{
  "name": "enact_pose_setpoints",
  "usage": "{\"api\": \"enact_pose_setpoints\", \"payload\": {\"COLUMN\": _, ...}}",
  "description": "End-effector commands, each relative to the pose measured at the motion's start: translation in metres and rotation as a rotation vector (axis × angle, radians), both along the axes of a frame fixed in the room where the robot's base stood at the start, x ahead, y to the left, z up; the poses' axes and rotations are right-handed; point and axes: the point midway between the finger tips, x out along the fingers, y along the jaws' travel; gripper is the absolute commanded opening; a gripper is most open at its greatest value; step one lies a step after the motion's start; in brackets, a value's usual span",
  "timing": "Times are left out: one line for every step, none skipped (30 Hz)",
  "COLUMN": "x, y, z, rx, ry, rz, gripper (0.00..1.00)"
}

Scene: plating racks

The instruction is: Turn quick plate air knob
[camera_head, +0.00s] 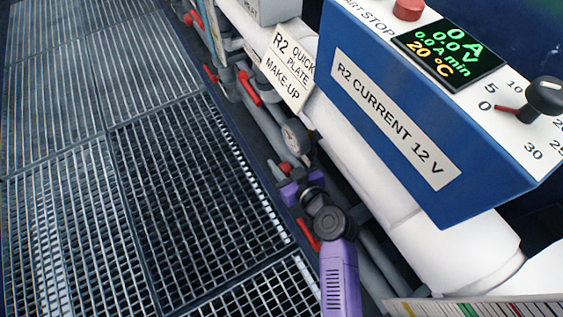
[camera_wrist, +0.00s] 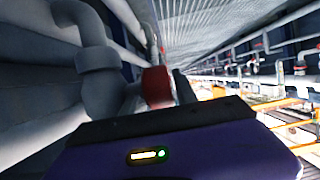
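My purple gripper (camera_head: 293,184) is low beside the pipe run in the head view, at the end of my purple and black arm. A small red knob (camera_head: 289,168) shows right at its tip, close to a round gauge. In the wrist view a red block (camera_wrist: 157,88) sits just beyond the dark front edge of my gripper, beside thick grey pipes; it may be the same knob. No label in view names the air knob. My fingers are mostly hidden, so I cannot tell their opening or whether they touch the red part.
A sign "R2 quick plate make-up" (camera_head: 287,68) hangs above red-handled valves (camera_head: 248,86). Another red handle (camera_head: 308,235) lies beside my arm. A blue control box (camera_head: 430,120) and white pipe (camera_head: 440,245) bound the right. Grating floor (camera_head: 180,180) is clear at left.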

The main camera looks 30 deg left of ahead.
Motion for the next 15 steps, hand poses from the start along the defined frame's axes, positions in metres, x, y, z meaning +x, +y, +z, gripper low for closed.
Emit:
{"api": "enact_pose_setpoints", "payload": {"x": 0.0007, "y": 0.0018, "z": -0.0008, "rx": 0.0, "ry": 0.0, "rz": 0.0, "gripper": 0.35}}
{"api": "enact_pose_setpoints", "payload": {"x": 0.001, "y": 0.0022, "z": -0.0009, "rx": 0.0, "ry": 0.0, "rz": 0.0, "gripper": 0.35}}
{"api": "enact_pose_setpoints", "payload": {"x": 0.0012, "y": 0.0026, "z": -0.0009, "rx": 0.0, "ry": 0.0, "rz": 0.0, "gripper": 0.35}}
{"api": "enact_pose_setpoints", "payload": {"x": 0.0011, "y": 0.0028, "z": -0.0009, "rx": 0.0, "ry": 0.0, "rz": 0.0, "gripper": 0.35}}
{"api": "enact_pose_setpoints", "payload": {"x": 0.0011, "y": 0.0027, "z": -0.0008, "rx": 0.0, "ry": 0.0, "rz": 0.0, "gripper": 0.35}}
{"api": "enact_pose_setpoints", "payload": {"x": 0.0011, "y": 0.0026, "z": -0.0007, "rx": 0.0, "ry": 0.0, "rz": 0.0, "gripper": 0.35}}
{"api": "enact_pose_setpoints", "payload": {"x": 0.0011, "y": 0.0026, "z": -0.0007, "rx": 0.0, "ry": 0.0, "rz": 0.0, "gripper": 0.35}}
{"api": "enact_pose_setpoints", "payload": {"x": 0.0011, "y": 0.0026, "z": -0.0007, "rx": 0.0, "ry": 0.0, "rz": 0.0, "gripper": 0.35}}
{"api": "enact_pose_setpoints", "payload": {"x": 0.0009, "y": 0.0026, "z": -0.0007, "rx": 0.0, "ry": 0.0, "rz": 0.0, "gripper": 0.33}}
{"api": "enact_pose_setpoints", "payload": {"x": 0.001, "y": 0.0026, "z": -0.0007, "rx": 0.0, "ry": 0.0, "rz": 0.0, "gripper": 0.27}}
{"api": "enact_pose_setpoints", "payload": {"x": 0.0009, "y": 0.0026, "z": -0.0008, "rx": 0.0, "ry": 0.0, "rz": 0.0, "gripper": 0.21}}
{"api": "enact_pose_setpoints", "payload": {"x": 0.0009, "y": 0.0025, "z": -0.0008, "rx": 0.0, "ry": 0.0, "rz": 0.0, "gripper": 0.13}}
{"api": "enact_pose_setpoints", "payload": {"x": 0.0009, "y": 0.0025, "z": -0.0008, "rx": 0.0, "ry": 0.0, "rz": 0.0, "gripper": 0.07}}
{"api": "enact_pose_setpoints", "payload": {"x": 0.0009, "y": 0.0025, "z": -0.0008, "rx": 0.0, "ry": 0.0, "rz": 0.0, "gripper": 0.01}}
{"api": "enact_pose_setpoints", "payload": {"x": 0.0009, "y": 0.0025, "z": -0.0008, "rx": 0.0, "ry": 0.0, "rz": 0.0, "gripper": 0.0}}
